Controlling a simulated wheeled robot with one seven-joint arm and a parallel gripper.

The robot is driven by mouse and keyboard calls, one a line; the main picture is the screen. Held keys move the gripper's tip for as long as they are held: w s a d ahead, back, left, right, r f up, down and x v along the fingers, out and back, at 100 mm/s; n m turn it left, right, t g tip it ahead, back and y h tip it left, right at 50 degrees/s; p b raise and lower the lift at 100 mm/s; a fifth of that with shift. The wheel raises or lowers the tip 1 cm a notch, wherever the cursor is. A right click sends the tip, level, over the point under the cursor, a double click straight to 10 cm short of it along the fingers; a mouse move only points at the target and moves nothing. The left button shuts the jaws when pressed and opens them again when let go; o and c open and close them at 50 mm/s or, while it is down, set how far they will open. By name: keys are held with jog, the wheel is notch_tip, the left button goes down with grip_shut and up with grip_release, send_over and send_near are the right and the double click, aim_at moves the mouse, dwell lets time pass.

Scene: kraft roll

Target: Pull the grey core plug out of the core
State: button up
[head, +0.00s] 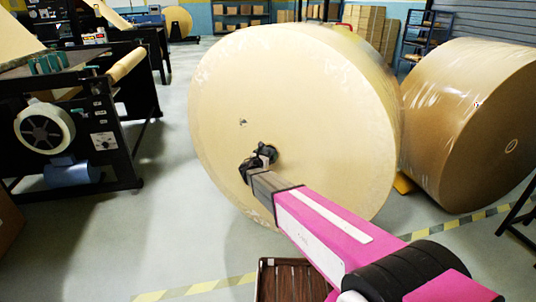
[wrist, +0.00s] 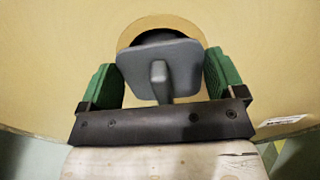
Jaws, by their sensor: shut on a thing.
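The grey core plug (wrist: 160,72) shows in the wrist view as a square plate with a raised grip on its face. My gripper (head: 260,158) is shut on it, with a green finger pad at each side of the plate. Behind the plug, the core (wrist: 172,20) shows as a round brown rim with a dark opening above the plate. How much of the plug is inside the core is hidden. In the head view, my gripper is in front of the face of the large kraft roll (head: 300,105) and hides the plug and core.
A brown slatted crate (head: 262,292) stands on the floor below my arm. A second wrapped roll (head: 450,130) lies close on the right. A black machine (head: 110,140) stands at left, with free floor (head: 170,215) between it and the roll.

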jog(key=v, duration=1.1)
jog(key=shift+s, duration=0.25)
dwell(1.4)
